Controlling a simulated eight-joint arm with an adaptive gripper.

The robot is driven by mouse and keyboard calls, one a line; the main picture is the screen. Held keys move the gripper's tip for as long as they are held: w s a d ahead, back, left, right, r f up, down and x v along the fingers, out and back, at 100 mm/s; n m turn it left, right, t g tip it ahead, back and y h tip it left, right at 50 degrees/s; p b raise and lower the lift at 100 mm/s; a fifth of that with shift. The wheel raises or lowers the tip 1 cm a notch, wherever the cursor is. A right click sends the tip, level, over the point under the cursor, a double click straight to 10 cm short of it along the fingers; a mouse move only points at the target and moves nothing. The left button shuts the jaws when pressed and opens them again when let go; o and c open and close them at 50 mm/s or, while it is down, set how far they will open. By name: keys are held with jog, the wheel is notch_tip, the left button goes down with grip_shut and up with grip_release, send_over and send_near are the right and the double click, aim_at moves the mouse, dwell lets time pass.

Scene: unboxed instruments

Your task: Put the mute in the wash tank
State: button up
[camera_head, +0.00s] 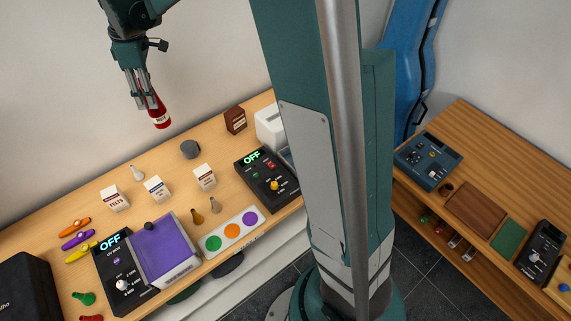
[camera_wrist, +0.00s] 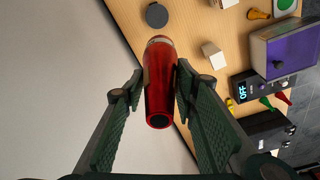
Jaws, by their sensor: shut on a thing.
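My gripper (camera_head: 146,98) is high above the back of the left bench, pointing down. It is shut on a red, slightly tapered tube with a pale band, which looks like the mute (camera_head: 158,114). In the wrist view the mute (camera_wrist: 160,85) lies between the two green finger pads, its dark end towards the camera. It is clear of the bench. No readable label names the wash tank. A box with a purple lid (camera_head: 163,246) stands beside a black panel reading OFF. A second black panel (camera_head: 268,176) reading OFF stands further right, its far side partly hidden by my column.
The right bench (camera_head: 480,140) holds more devices.

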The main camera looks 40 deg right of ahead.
jog(key=s+d+m, duration=0.2)
jog(key=s+d, duration=1)
jog(key=d, duration=0.4)
jog(key=s+d+m, duration=0.2)
jog(key=s+d, duration=0.9)
jog(key=d, duration=0.4)
jog(key=s+d+f+m, duration=0.1)
jog(key=s+d+f, duration=0.15)
jog(key=s, duration=0.35)
jog(key=s+d+f, duration=0.1)
jog(key=s+d, duration=0.2)
jog(key=s, duration=0.3)
jog(key=shift+t, duration=0.3)
jog(key=shift+w+d+f+p, duration=0.15)
jog(key=shift+f+p, duration=0.15)
jog(key=shift+f, duration=1.75)
jog(key=shift+f, duration=3.05)
jog(key=shift+f, duration=1.95)
jog(key=shift+f+b, duration=0.15)
jog(key=shift+b, duration=0.2)
